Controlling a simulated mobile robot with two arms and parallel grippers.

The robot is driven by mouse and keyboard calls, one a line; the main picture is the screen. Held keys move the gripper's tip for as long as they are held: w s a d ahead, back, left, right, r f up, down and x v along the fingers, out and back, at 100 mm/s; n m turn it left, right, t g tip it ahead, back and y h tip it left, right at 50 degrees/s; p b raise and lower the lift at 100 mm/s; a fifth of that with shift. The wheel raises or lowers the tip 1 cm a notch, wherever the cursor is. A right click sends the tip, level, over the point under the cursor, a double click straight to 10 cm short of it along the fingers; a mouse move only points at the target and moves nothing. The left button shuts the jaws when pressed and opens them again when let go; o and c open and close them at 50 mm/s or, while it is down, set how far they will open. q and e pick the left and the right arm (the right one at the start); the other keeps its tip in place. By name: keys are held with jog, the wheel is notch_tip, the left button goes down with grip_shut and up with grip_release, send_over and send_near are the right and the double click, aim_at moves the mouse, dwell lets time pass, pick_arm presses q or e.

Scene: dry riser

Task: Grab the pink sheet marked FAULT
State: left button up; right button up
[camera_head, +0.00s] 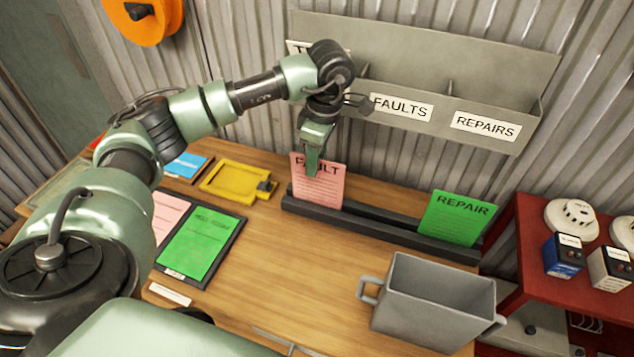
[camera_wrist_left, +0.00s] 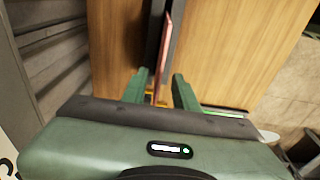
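The pink sheet marked FAULT (camera_head: 318,190) stands upright in the left part of a dark slotted rail (camera_head: 390,230) on the wooden bench. My left gripper (camera_head: 313,165) is above it, its fingers reaching down over the sheet's top edge and covering part of the word. In the left wrist view the pink sheet (camera_wrist_left: 165,50) shows edge-on, in line with the gap between the two green fingers (camera_wrist_left: 160,92). The fingers are apart, with space on both sides of the sheet. My right gripper is not in view.
A green REPAIR sheet (camera_head: 457,217) stands at the rail's right end. A grey wall rack (camera_head: 440,80) with FAULTS and REPAIRS labels hangs behind. A grey bin (camera_head: 430,300) stands in front right, a clipboard (camera_head: 238,237) lies left. A red shelf (camera_head: 535,270) is at right.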

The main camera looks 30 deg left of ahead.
aim_at(317, 186)
pick_arm(q)
notch_tip(317, 186, down, 3)
jog(key=shift+w+f+p, duration=0.15)
jog(key=shift+f+p, duration=0.05)
jog(key=shift+p, duration=0.2)
grip_shut()
dwell(1.2)
